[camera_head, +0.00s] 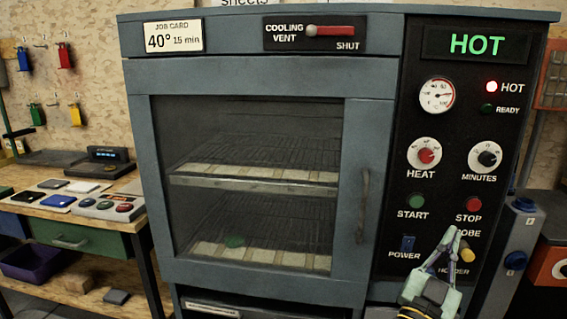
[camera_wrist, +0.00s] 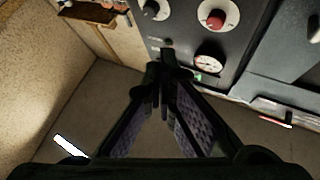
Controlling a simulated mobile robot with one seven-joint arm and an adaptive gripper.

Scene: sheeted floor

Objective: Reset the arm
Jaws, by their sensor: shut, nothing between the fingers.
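My gripper (camera_head: 450,240) is at the lower right in the head view, in front of the oven's control panel (camera_head: 465,130). Its fingers point up and are shut with nothing between them. They partly cover the "PROBE HOLDER" label near the yellow knob (camera_head: 466,250). In the wrist view, my gripper (camera_wrist: 162,75) shows its fingertips together, with the panel's knobs and a round gauge (camera_wrist: 208,62) beyond. The oven (camera_head: 250,180) has its glass door closed. Its display (camera_head: 477,43) reads HOT and the red HOT lamp (camera_head: 491,87) is lit.
A workbench (camera_head: 75,200) with small coloured items stands at the left. A job card (camera_head: 173,37) reads 40°, 15 min. A grey-blue post (camera_head: 518,240) stands right of the oven.

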